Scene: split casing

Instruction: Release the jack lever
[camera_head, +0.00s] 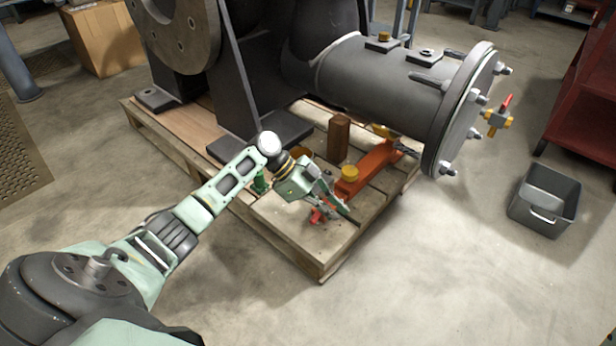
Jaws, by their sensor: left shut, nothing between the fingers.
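An orange jack (376,162) with a yellow cap (349,173) lies on the wooden pallet under the dark casing. My left gripper (346,212) is shut and empty, low over the pallet near its front corner, just in front of the jack's near end. A small red part (318,214) shows beside and below the fingers; I cannot tell whether it is the jack lever or whether the fingers touch it. My gripper hides part of the jack's near end. My right gripper is not in view.
The dark casing (385,85) with a bolted end flange overhangs the pallet (290,243). A brown block (339,138) stands behind the jack. A red-handled valve (498,118) sticks out from the flange. A grey bin (544,199) stands at right. The front floor is clear.

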